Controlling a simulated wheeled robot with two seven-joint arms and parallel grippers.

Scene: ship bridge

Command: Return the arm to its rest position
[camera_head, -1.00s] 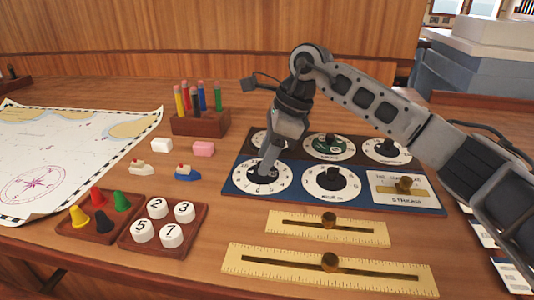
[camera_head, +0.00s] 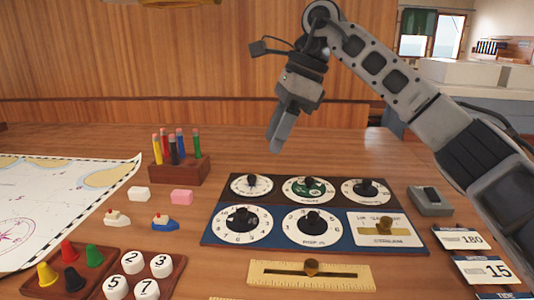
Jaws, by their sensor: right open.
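My right arm comes in from the right side and bends down from its raised wrist. Its gripper (camera_head: 275,145) hangs in the air above and behind the dial panel, touching nothing. Its fingers are seen nearly edge-on and hold nothing visible. The dial panel (camera_head: 335,246) lies on the wooden table, with several round white dials with black knobs and a brass slider at its lower right. The lower-left dial (camera_head: 240,227) is now fully uncovered. My left gripper is not in view.
A pencil holder (camera_head: 179,171), pink block (camera_head: 181,197), white block (camera_head: 139,194) and two toy boats lie left of the panel. A chart (camera_head: 60,200), peg tray (camera_head: 98,272) and brass slide ruler (camera_head: 340,278) are nearby. A grey box (camera_head: 430,201) stands to the right.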

